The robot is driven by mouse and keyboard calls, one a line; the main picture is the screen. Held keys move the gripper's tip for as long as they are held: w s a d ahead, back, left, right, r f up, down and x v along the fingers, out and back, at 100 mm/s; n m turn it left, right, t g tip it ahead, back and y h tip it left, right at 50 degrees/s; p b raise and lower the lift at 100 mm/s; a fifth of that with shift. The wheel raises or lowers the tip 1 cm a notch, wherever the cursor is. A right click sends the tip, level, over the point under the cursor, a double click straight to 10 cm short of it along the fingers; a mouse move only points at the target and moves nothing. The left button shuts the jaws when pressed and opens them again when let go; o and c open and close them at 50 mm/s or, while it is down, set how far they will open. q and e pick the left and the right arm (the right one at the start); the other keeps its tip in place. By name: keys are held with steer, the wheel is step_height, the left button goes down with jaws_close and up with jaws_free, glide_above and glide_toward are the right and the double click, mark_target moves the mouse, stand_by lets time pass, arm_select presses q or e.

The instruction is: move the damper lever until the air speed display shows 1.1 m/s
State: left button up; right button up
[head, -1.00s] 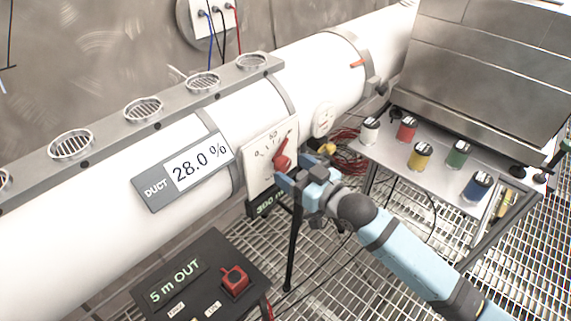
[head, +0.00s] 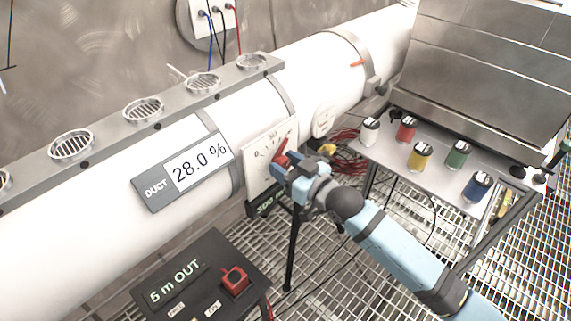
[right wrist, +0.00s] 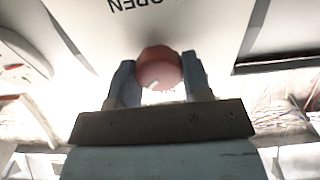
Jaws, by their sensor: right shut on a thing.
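The red damper lever (head: 281,149) sits on a white dial plate (head: 255,178) on the side of the white duct, its tip pointing up and right. My right gripper (head: 280,170) is at the lever's lower end. In the right wrist view the blue fingers (right wrist: 155,82) are shut on the lever's round red knob (right wrist: 159,67), with upside-down "OPEN" lettering beyond it. A duct display (head: 186,170) reads 28.0 %. I see no reading in m/s. My left gripper is not in view.
A black box (head: 187,281) reading "5 m OUT" carries a red knob (head: 235,281). Several coloured jars stand on a metal table (head: 437,178) at right.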

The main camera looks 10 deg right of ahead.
steer(key=shift+r+n+p, duration=0.2)
steer(key=shift+n+p, duration=0.65)
steer(key=shift+n, duration=0.05)
steer(key=n+p, duration=0.1)
steer(key=n, duration=0.1)
steer(key=shift+a+f+n+p, duration=0.1)
steer(key=shift+n+p, duration=0.3)
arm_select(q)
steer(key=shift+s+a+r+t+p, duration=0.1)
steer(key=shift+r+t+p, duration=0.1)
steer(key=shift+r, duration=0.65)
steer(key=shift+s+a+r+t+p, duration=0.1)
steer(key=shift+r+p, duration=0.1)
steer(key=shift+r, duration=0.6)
arm_select(e)
steer(key=shift+n, duration=0.8)
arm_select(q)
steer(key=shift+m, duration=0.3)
arm_select(e)
steer(key=shift+f, duration=0.1)
steer(key=o, duration=0.9)
steer(key=shift+o, duration=0.2)
